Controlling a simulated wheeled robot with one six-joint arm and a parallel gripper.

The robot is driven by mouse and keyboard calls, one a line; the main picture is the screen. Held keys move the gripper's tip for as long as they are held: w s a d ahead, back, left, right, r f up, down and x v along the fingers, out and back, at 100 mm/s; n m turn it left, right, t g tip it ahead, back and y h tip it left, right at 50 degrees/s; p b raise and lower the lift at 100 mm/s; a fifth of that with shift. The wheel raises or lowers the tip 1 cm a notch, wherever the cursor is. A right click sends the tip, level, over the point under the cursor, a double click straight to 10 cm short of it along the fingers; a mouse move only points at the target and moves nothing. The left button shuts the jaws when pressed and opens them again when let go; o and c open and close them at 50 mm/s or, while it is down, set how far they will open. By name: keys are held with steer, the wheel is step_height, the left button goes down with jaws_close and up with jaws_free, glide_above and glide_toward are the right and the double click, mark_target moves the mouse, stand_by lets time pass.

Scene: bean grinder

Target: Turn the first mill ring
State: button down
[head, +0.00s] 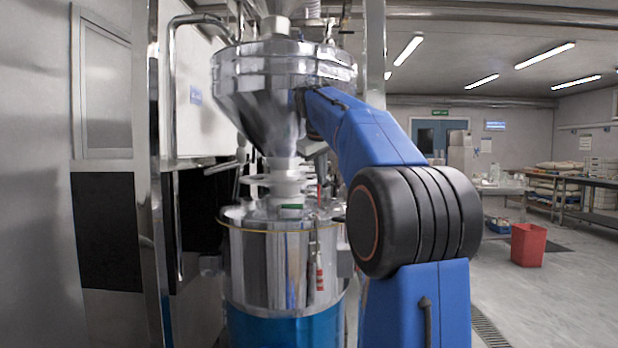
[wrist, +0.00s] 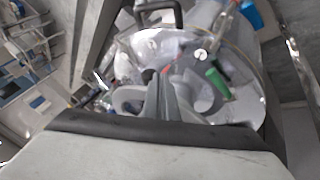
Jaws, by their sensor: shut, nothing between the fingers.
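The mill is a shiny steel drum (head: 275,262) with a blue base, under a large steel hopper (head: 262,100). Pale ring-like parts (head: 262,180) sit around the neck between hopper and drum. In the wrist view, a pale ring-shaped part (wrist: 127,97) shows beside my gripper (wrist: 165,78), whose dark fingers are shut and empty over the mill top. Whether the fingers touch the ring I cannot tell. In the head view my blue arm reaches to the hopper's right side, and the fingertips are not clearly visible.
A green handle (wrist: 218,83) lies close to the right of my fingers in the wrist view. A dark curved handle (wrist: 160,12) is beyond them. A steel post (head: 148,180) stands left of the mill. A red bin (head: 527,245) stands on the open floor at right.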

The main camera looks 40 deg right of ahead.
steer(key=w+d, duration=0.1)
steer(key=d, duration=0.7)
steer(key=shift+w, duration=0.2)
